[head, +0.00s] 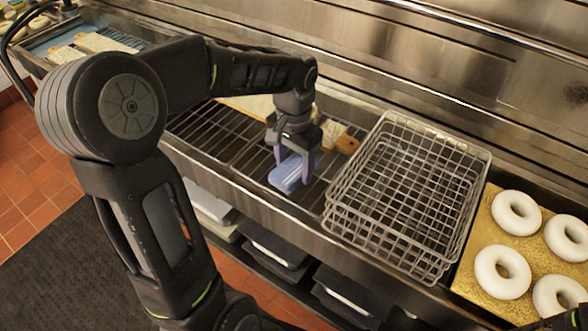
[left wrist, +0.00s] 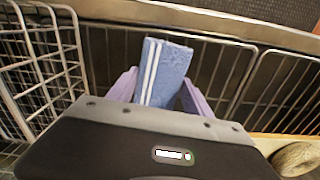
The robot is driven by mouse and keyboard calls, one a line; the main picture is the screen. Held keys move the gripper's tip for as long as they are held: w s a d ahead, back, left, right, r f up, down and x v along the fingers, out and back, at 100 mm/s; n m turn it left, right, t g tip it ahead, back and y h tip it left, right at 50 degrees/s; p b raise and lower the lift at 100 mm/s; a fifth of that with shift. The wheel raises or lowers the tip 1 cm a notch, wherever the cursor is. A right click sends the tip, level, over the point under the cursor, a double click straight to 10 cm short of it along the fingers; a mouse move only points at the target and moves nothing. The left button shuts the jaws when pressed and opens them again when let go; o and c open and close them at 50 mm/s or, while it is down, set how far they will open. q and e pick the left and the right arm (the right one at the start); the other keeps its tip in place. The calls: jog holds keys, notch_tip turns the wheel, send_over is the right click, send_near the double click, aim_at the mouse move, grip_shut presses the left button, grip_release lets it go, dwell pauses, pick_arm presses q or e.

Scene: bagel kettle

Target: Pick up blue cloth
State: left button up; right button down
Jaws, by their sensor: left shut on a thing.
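The blue cloth (head: 287,174) is a folded light-blue cloth with white stripes, at the wire rack left of the basket in the head view. It also shows in the left wrist view (left wrist: 166,72), between the two purple fingers. My left gripper (head: 292,170) points down and is shut on the cloth. In the left wrist view the gripper (left wrist: 158,92) hides the cloth's near end. I cannot tell whether the cloth still touches the rack.
A wire basket (head: 338,213) stands just right of the cloth. A tray (head: 478,245) with several white bagels is at the far right. A wooden-handled board or tool (head: 347,145) lies behind the gripper. The wire rack (head: 222,140) has free room at left.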

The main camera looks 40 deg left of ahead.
aim_at(294, 166)
pick_arm(q)
jog(key=shift+c, duration=0.2)
notch_tip(294, 166, up, 10)
dwell(0.5)
dwell(0.4)
jog(key=o, duration=0.7)
jog(key=c, duration=0.5)
jog(key=shift+c, duration=0.2)
